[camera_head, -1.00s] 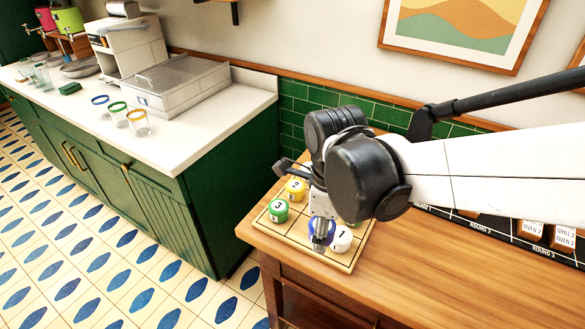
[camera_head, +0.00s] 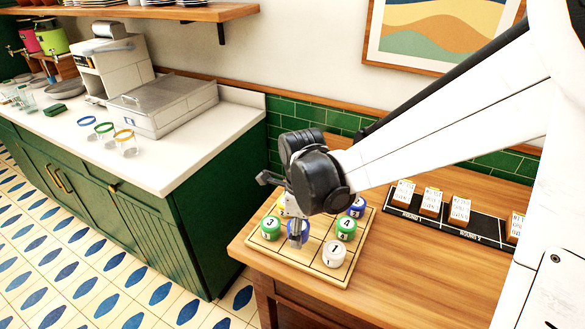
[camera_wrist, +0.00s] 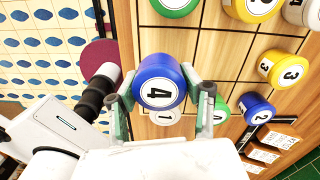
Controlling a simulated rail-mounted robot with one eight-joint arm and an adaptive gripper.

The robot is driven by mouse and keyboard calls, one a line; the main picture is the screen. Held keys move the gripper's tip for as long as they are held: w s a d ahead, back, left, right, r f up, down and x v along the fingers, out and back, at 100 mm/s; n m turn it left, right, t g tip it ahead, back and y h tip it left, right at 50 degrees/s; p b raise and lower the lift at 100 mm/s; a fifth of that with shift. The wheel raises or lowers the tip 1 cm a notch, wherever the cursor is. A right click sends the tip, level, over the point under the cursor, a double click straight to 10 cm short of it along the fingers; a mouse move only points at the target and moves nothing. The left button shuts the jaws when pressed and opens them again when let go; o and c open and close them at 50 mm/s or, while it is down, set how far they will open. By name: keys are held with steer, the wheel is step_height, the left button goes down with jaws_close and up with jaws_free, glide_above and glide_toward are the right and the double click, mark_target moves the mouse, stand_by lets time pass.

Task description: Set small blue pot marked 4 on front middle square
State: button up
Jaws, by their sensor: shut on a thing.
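In the wrist view, a small blue pot (camera_wrist: 160,82) with a white label marked 4 sits between the two fingers of my gripper (camera_wrist: 161,98), which is shut on it. In the head view, my gripper (camera_head: 298,238) points down over the wooden gridded board (camera_head: 310,270), between a green pot marked 3 (camera_head: 270,228) and a white pot marked 1 (camera_head: 334,252). The held pot is mostly hidden there by the fingers. Bare board shows at the front edge between these two pots. I cannot tell the height of the held pot above the board.
Another green pot (camera_head: 345,228) and another blue pot (camera_head: 357,207) stand on the board's right side. Yellow pots, one marked 3 (camera_wrist: 285,68), show in the wrist view. A black rack of cards (camera_head: 445,218) lies to the right. The table (camera_head: 400,265) between is clear.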

steer(key=shift+w+d+f, duration=0.35)
steer(key=shift+w+d, duration=0.05)
steer(key=shift+w, duration=0.1)
steer(key=shift+f, duration=2)
steer(key=shift+f, duration=0.1)
steer(key=shift+f, duration=0.15)
steer(key=o, duration=1.3)
steer(key=shift+c, duration=0.2)
steer(key=shift+r, duration=0.2)
